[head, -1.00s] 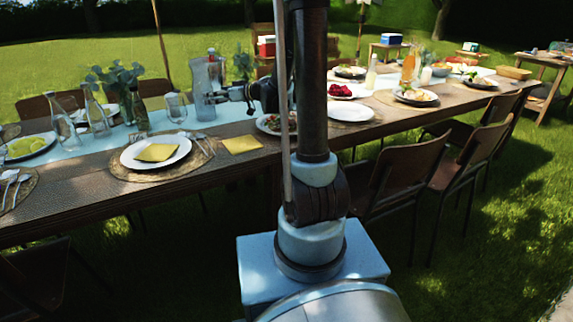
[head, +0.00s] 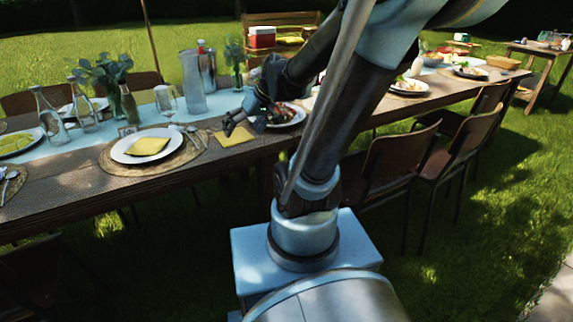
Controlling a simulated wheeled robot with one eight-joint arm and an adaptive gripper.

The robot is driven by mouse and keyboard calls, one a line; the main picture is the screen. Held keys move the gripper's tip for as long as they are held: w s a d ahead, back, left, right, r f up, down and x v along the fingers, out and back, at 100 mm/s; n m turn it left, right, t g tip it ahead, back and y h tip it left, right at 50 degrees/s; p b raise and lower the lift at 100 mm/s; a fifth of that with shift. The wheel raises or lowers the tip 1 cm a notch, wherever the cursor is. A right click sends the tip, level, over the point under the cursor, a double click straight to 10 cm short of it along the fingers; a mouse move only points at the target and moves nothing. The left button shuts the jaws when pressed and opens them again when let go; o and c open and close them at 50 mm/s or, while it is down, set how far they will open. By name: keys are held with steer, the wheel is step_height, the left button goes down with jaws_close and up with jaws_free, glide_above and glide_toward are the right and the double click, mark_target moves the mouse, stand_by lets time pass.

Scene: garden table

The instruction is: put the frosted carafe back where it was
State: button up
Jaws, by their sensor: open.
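The frosted carafe (head: 192,84) is a tall, grey, cloudy vessel. It stands upright on the pale blue table runner (head: 55,146), right of an empty stemmed glass (head: 166,101). My gripper (head: 229,122) is open and empty. It is in front of the carafe and to its right, clear of it, low over the table near the yellow napkin (head: 232,137). My arm hides part of the table further right.
A plate with a folded yellow napkin (head: 149,146) lies on a round mat at left. A food plate (head: 286,114) is just right of my gripper. Bottles (head: 47,118) and leafy sprigs stand at left. Chairs (head: 390,175) line the near right side.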

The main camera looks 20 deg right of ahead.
steer(key=s+d+f+m+g+h, duration=0.1)
steer(key=s+d+f+m+h, duration=0.1)
steer(key=s+d, duration=0.3)
steer(key=s+d+f+m+g+h, duration=0.1)
steer(key=s+d+f+m+h, duration=0.1)
steer(key=s+d, duration=0.4)
steer(key=s+f+h, duration=0.1)
steer(key=s+f, duration=0.1)
steer(key=s, duration=0.1)
steer(key=shift+s+d+f+m, duration=0.15)
steer(key=shift+s+f+m, duration=0.05)
steer(key=shift+s+m, duration=0.15)
